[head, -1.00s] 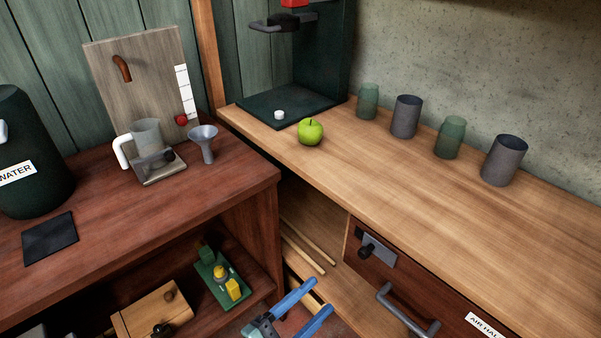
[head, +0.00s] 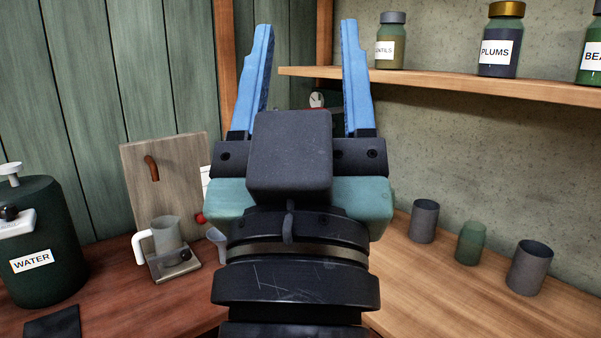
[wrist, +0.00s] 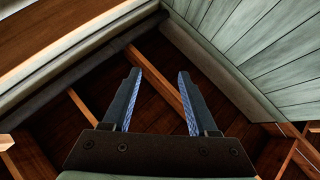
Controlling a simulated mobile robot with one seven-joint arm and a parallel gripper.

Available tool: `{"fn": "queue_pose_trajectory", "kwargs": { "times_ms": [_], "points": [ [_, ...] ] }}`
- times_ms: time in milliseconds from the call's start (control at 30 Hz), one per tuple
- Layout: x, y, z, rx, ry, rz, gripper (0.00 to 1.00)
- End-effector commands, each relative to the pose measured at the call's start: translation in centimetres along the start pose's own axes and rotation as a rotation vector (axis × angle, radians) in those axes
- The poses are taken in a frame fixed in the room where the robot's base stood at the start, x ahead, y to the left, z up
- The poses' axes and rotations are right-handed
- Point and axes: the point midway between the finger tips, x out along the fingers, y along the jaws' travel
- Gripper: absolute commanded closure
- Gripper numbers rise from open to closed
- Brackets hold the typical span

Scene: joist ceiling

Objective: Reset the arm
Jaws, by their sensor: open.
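My gripper (head: 306,75) is raised in the middle of the head view, its two blue fingers spread wide and pointing up. Nothing is between the fingers. In the wrist view, my gripper (wrist: 158,95) is also open and empty, pointing toward the dark wooden joists of the ceiling (wrist: 110,70). My arm hides the corner where the two counters meet.
A shelf (head: 450,85) with labelled jars, one a plums jar (head: 498,45), is at the right. Cups, including a green cup (head: 470,243), stand on the light counter (head: 440,300). A water container (head: 40,235) and a glass jug (head: 167,235) stand at the left.

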Motion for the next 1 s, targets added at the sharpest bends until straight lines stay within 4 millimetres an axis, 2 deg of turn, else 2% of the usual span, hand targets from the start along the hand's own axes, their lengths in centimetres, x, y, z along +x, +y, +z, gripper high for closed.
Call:
{"fn": "queue_pose_trajectory", "kwargs": {
  "times_ms": [33, 67, 100, 500, 700, 1000],
  "points": [
    [-0.7, 0.3, -4.2, 0.083, 0.109, -0.022, 0.41],
    [-0.3, 0.4, -6.2, 0.116, 0.142, -0.035, 0.41],
    [1.7, 0.3, -7.3, 0.106, 0.117, -0.033, 0.41],
    [9.9, 0.8, -16.5, 0.099, 0.107, -0.033, 0.41],
    [12.4, 1.0, -19.3, 0.098, 0.105, -0.034, 0.41],
    [12.9, 1.0, -19.8, 0.097, 0.105, -0.034, 0.41]
  ]
}}
